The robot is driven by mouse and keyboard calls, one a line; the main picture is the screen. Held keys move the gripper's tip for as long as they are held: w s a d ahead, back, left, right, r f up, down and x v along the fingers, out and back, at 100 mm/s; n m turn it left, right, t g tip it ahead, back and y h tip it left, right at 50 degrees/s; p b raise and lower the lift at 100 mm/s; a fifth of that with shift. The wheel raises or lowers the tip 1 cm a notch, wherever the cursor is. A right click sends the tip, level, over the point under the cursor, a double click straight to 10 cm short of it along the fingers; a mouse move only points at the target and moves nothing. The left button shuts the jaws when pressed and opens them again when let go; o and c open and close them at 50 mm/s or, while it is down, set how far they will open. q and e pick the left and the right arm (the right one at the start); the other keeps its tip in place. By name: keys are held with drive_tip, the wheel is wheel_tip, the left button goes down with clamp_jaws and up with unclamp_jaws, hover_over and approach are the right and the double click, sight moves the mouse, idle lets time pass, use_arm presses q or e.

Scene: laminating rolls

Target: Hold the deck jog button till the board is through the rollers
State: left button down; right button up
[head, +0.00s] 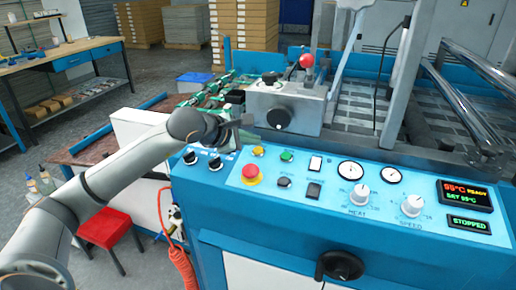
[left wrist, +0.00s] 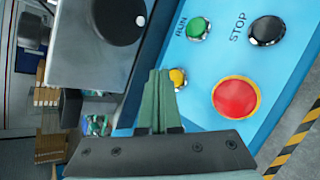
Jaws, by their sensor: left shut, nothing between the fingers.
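The blue control panel (head: 330,205) carries a yellow button (head: 258,151), whose label I cannot read; I take it for the jog button. It also shows in the left wrist view (left wrist: 178,78), just right of my fingers and partly hidden by them. My left gripper (head: 246,122) is shut and empty over the panel's back left edge; its closed fingers also show in the left wrist view (left wrist: 160,74). I cannot tell whether they touch the button. Shiny rollers (head: 462,92) are at the right. I cannot make out the board between rollers. My right gripper is out of view.
A red mushroom button (head: 251,174) sits close in front of the yellow one. A green RUN button (left wrist: 197,27) and black STOP button (left wrist: 267,30) are nearby. A grey block with a black knob (head: 279,117) rises behind. The small display (head: 468,224) reads STOPPED.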

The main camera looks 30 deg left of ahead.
use_arm(q)
drive_tip(key=r+p, duration=0.1)
drive_tip(key=r, duration=0.1)
drive_tip(key=s+r+p, duration=0.1)
drive_tip(key=r, duration=0.2)
drive_tip(key=shift+d, duration=0.15)
idle(0.3)
idle(0.4)
